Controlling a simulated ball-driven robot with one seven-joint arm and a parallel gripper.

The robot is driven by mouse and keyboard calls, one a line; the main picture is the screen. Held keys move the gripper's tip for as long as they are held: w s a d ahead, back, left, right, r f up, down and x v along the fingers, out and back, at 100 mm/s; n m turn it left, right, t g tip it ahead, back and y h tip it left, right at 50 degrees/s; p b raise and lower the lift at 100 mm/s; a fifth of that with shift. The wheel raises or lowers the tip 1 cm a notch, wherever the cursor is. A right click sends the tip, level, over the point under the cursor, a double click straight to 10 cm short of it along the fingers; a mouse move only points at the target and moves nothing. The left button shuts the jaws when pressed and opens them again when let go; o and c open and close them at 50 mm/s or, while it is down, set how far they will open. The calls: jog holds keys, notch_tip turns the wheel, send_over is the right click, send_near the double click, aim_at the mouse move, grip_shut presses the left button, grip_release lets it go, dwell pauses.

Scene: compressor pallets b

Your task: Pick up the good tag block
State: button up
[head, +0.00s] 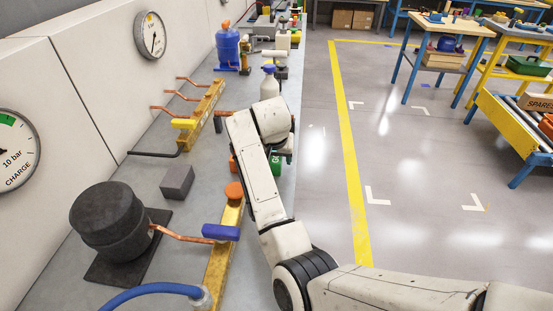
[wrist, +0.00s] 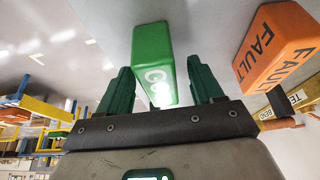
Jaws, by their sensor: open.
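The good tag block (wrist: 152,55) is green with white lettering, partly cut off from sight low in the wrist view. My gripper (wrist: 161,84) is open, with one dark green finger on each side of the block; I cannot tell whether they touch it. In the head view a bit of the green block (head: 276,161) shows beside my arm, on the bench near its right edge. My arm hides most of the gripper there.
An orange FAULT block (wrist: 276,48) stands close to the right finger in the wrist view. On the bench (head: 142,185) are a grey block (head: 177,182), a black compressor (head: 117,220), a yellow manifold (head: 226,245) and a white spray bottle (head: 269,85). Open floor lies right.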

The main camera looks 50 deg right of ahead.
jog(key=shift+d+f, duration=0.1)
jog(key=shift+f, duration=0.2)
jog(key=shift+c, duration=0.4)
jog(key=c, duration=1)
jog(key=shift+r, duration=0.15)
